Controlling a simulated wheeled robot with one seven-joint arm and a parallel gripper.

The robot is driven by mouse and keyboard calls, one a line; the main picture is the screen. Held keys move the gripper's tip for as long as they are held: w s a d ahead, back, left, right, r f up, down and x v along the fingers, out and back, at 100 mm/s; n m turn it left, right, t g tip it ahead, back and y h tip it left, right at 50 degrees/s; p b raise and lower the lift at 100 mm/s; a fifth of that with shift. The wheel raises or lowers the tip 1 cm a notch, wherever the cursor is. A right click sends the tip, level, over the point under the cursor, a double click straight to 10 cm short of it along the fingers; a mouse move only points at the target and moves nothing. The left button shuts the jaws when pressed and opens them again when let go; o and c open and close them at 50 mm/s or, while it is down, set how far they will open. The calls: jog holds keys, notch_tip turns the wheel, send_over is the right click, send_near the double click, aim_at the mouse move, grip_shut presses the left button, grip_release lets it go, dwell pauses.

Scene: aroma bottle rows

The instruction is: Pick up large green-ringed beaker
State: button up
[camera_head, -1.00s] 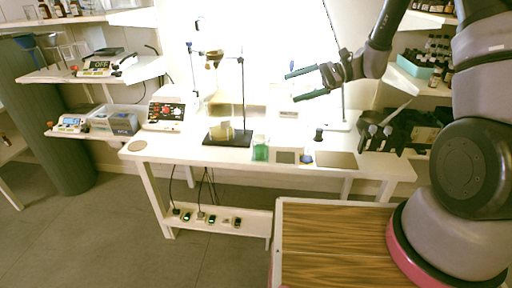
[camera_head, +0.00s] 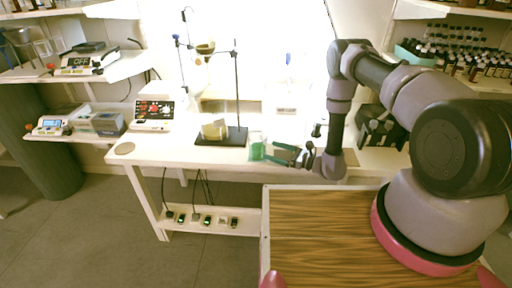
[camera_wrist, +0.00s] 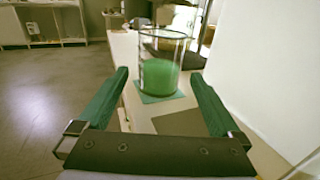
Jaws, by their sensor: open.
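The large beaker (camera_wrist: 160,66) is clear glass with green contents in its lower part, and stands upright on a small green mat (camera_wrist: 163,97) on the table. In the head view the beaker (camera_head: 257,146) is near the table's front edge, right of the black stand base. My gripper (camera_wrist: 158,88) is open, with its two green fingers on either side of the view and the beaker ahead between them, apart from it. In the head view my gripper (camera_head: 272,153) points left at the beaker, low over the table. The exact gap to the glass is hard to tell.
The stand (camera_head: 237,105) with its black base and a yellowish block (camera_head: 214,130) is left of the beaker. A hotplate device (camera_head: 153,112) stands farther left. A dark flat square (camera_wrist: 179,122) lies in front of the beaker. A white panel (camera_wrist: 262,75) rises at right.

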aim_at(264, 148)
jog(key=x, duration=0.7)
jog(key=shift+w+a+f, duration=0.1)
jog(key=shift+a+f, duration=0.05)
jog(key=c, duration=1.5)
